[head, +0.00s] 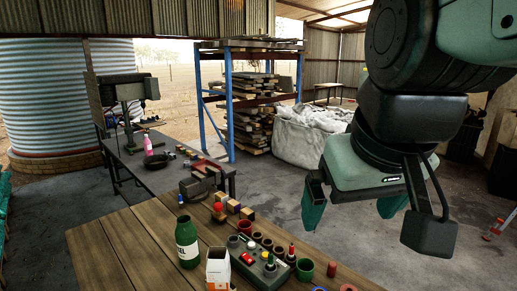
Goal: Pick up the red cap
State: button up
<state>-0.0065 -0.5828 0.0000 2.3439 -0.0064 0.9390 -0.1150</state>
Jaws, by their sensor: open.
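My gripper (352,208) hangs open and empty at the right, its two green fingers apart, above and beyond the right side of the wooden table (125,245). I cannot tell for certain which item is the red cap. A small red top (219,206) sits on an item near the table's middle. A reddish round piece (347,288) lies at the table's front edge, partly cut off.
A green bottle (187,243) and an open white-and-orange carton (218,268) stand left of the holder. A green cup (305,269) stands at its right. Small blocks (246,213) lie behind. The table's left part is clear.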

jog(key=shift+m+t, duration=0.3)
jog(key=shift+m, duration=0.2)
jog(key=s+f, duration=0.1)
jog(key=s, duration=0.1)
jog(key=s+f, duration=0.1)
jog(key=s, duration=0.1)
jog(key=shift+s+a+f, duration=0.1)
jog(key=shift+a+f, duration=0.1)
jog(key=c, duration=0.8)
